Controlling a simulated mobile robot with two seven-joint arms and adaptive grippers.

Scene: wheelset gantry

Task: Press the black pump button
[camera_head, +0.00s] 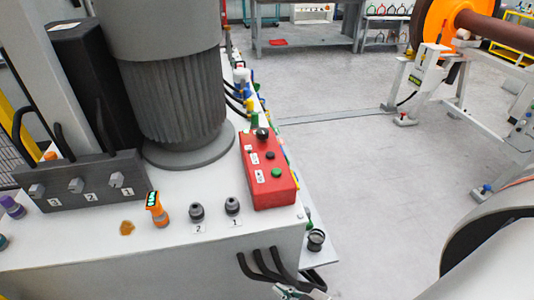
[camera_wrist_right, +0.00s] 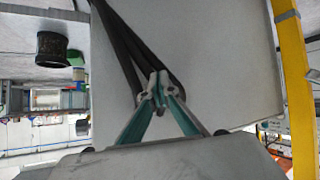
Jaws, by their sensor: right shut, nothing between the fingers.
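The red control box (camera_head: 262,190) sits on the right end of the pale cabinet top in the head view. On its face are a small black button (camera_head: 270,155), a green button (camera_head: 276,173) and white labels. A larger black knob (camera_head: 262,134) is at its far end. My right gripper (camera_head: 300,292) is at the bottom edge of the head view, below the box and beside black hoses. In the wrist view my right gripper (camera_wrist_right: 158,92) is shut and empty, its fingertips near the hoses (camera_wrist_right: 128,42). The box does not show there. My left gripper is not in view.
The cabinet (camera_head: 90,270) carries a large ribbed grey motor (camera_head: 172,100), a valve block (camera_head: 85,182), an orange device (camera_head: 157,210) and two dark fittings. A black cup-like part (camera_head: 316,239) is right of the cabinet. Open floor (camera_head: 350,170) lies further right.

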